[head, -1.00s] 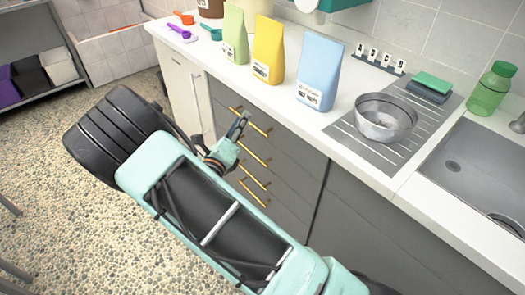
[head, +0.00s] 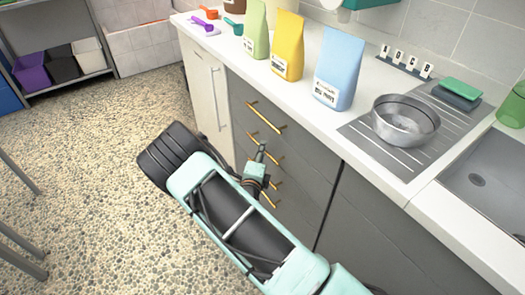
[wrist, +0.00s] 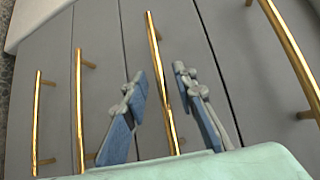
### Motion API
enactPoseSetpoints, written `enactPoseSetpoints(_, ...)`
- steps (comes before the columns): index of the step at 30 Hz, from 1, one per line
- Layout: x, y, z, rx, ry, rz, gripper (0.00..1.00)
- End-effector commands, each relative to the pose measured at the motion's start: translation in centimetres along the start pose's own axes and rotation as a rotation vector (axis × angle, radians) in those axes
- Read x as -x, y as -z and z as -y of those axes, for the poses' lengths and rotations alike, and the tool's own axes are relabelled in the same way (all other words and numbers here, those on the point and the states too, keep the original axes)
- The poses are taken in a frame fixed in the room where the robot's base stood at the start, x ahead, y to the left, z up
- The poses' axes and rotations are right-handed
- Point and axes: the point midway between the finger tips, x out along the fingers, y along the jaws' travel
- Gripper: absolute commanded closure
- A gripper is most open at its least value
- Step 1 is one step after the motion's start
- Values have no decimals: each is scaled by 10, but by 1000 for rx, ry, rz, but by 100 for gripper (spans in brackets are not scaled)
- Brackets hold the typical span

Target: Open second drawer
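The grey drawer stack (head: 300,160) stands under the counter, with several gold bar handles and its fronts flush. The top handle (head: 266,117) is clear of my gripper (head: 261,150), which is in front of the second handle. In the wrist view, my gripper (wrist: 160,78) is open, with one blue-grey finger on each side of the second handle (wrist: 168,100). I cannot tell whether the fingertips reach around the bar or stop short of it. The top handle (wrist: 292,55) is to the right, and the lower handles (wrist: 79,110) are to the left.
The counter above holds green, yellow (head: 287,47) and blue bags (head: 338,70), a metal bowl (head: 405,118) and a sink. A pale cabinet (head: 205,105) adjoins the drawers at left. The pebbled floor (head: 90,190) is clear at left.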

Motion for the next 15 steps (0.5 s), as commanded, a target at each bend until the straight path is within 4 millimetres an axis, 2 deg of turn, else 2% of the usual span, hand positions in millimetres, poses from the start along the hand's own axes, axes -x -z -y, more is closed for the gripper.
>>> enactPoseSetpoints(6,-17,0,0,-1,1,0,74)
enactPoseSetpoints(15,-18,0,0,-1,0,0,77)
